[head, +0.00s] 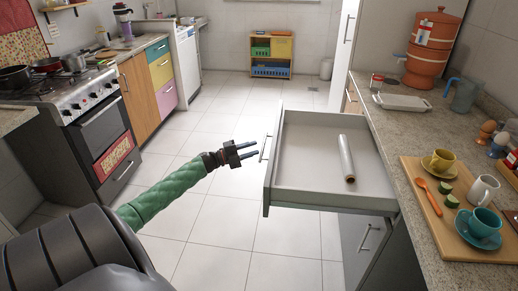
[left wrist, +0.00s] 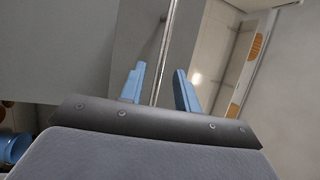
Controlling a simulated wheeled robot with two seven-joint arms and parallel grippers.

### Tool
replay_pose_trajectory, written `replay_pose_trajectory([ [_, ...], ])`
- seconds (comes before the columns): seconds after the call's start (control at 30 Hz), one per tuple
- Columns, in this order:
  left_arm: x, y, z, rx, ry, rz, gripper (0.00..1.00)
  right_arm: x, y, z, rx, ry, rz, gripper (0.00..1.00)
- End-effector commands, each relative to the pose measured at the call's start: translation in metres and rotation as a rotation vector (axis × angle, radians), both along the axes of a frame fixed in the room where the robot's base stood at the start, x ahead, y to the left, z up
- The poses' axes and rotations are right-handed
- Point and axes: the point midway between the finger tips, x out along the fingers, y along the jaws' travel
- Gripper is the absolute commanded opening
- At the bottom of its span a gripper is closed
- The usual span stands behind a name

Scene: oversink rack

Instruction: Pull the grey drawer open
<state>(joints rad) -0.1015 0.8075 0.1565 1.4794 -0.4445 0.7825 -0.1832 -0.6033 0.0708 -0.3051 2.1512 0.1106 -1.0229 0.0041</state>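The grey drawer (head: 325,199) stands pulled out from under the right-hand counter, with a clear roll (head: 346,158) lying inside it. Its bar handle (head: 263,148) is on the front face, towards the left. My left gripper (head: 257,149) is at the handle, its fingers pointing right at it. In the left wrist view the two blue fingers (left wrist: 160,88) are apart, and the handle bar (left wrist: 169,28) runs between them with gaps on both sides. I cannot tell how far the fingertips reach past the bar. My right gripper is not in view.
Below is another grey front with a handle (head: 369,237). The right counter holds a wooden board (head: 450,225) with cups, and an orange water filter (head: 434,45). A stove (head: 90,115) stands at left. The tiled floor (head: 215,235) between is clear.

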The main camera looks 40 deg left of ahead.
Motion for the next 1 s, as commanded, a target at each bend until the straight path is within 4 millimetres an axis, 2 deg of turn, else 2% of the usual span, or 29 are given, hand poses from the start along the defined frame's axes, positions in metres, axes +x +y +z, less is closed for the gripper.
replay_pose_trajectory([
  [0.13,-0.013,0.008,-0.004,0.001,0.001,-0.001,0.32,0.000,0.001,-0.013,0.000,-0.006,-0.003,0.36],
  [0.3,-0.019,0.012,-0.004,0.001,-0.001,-0.001,0.32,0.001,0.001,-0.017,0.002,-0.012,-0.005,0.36],
  [1.0,-0.020,0.013,-0.004,0.000,0.000,-0.001,0.32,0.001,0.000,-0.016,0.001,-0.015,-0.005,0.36],
])
